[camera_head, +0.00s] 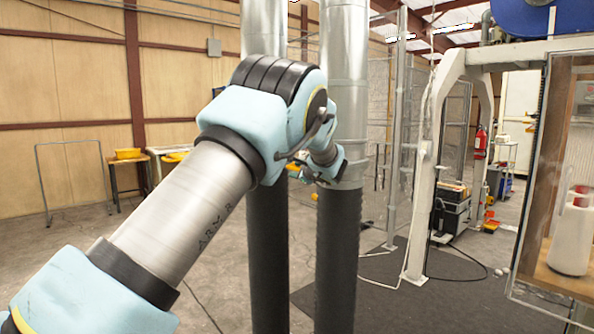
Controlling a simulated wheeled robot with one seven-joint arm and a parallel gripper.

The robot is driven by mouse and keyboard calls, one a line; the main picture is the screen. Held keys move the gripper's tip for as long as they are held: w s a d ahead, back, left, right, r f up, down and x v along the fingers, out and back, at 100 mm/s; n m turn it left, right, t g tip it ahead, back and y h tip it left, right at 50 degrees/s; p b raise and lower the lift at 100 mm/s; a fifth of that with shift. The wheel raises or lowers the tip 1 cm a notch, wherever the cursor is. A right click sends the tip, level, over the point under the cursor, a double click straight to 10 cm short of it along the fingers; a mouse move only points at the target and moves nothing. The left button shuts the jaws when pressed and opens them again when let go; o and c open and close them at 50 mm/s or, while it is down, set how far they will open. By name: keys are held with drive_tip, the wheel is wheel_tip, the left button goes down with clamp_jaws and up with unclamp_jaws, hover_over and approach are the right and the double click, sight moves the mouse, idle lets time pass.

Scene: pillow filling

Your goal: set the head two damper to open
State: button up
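Two vertical ducts stand side by side in front of me, a left duct (264,28) and a right duct (345,75). Both are silver metal above and black ribbed hose below. My arm reaches across them from the lower left, and its wrist covers part of both. My gripper (327,173) is small and partly hidden behind my wrist, close to the right duct where metal meets hose. I cannot tell whether it touches anything, and its fingers are unclear. A thin grey curved bar shows beside my wrist; I cannot tell what it is. No damper handle is clearly visible.
A white machine frame (421,175) stands on the right, with a windowed cabinet (533,180) nearer. Dark mats (400,300) cover the floor around the ducts. Wire mesh fencing (379,110) stands behind. The floor on the left is mostly clear, with a metal stand (40,185) and a table (113,177).

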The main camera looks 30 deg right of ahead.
clamp_jaws()
idle(1.2)
